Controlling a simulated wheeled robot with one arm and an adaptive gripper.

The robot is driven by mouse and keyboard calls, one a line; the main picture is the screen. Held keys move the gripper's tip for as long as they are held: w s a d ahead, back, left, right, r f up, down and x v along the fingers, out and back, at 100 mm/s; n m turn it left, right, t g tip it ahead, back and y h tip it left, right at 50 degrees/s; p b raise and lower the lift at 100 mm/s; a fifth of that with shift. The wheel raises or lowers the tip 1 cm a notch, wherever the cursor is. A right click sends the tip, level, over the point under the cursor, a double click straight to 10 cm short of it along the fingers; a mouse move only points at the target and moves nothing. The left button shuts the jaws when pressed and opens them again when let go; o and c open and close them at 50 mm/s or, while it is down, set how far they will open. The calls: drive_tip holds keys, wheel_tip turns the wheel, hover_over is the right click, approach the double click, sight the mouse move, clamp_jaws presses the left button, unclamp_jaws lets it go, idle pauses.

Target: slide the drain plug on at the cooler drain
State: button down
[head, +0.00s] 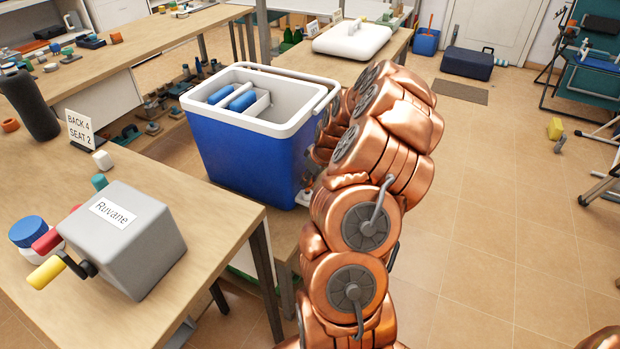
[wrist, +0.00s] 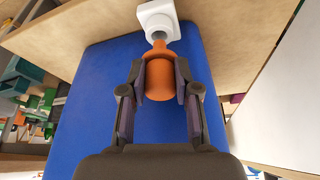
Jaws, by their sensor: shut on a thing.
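The blue cooler (head: 245,148) with a white rim stands open on a bench in the head view. Its blue wall (wrist: 85,105) fills much of the wrist view. The cooler drain (wrist: 157,17) is a white square fitting with a short grey spout, at the top of the wrist view. My gripper (wrist: 161,77) is shut on the orange drain plug (wrist: 160,84), one finger on each side. The plug's narrow end points at the drain and meets or overlaps the spout; I cannot tell whether it is around it. In the head view my arm mostly hides the gripper.
A grey box labelled Ruvane (head: 125,240), with a crank, sits on the near table at left. A white lid (head: 352,41) lies on the bench behind the cooler. The tiled floor (head: 490,220) at right is largely clear.

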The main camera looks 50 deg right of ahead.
sight(311, 184)
drive_tip(key=shift+f+b, duration=0.9)
drive_tip(key=shift+f, duration=0.7)
drive_tip(key=c, duration=0.8)
unclamp_jaws()
drive_tip(key=shift+o, duration=0.2)
drive_tip(key=v, duration=1.2)
drive_tip(key=shift+s, duration=0.15)
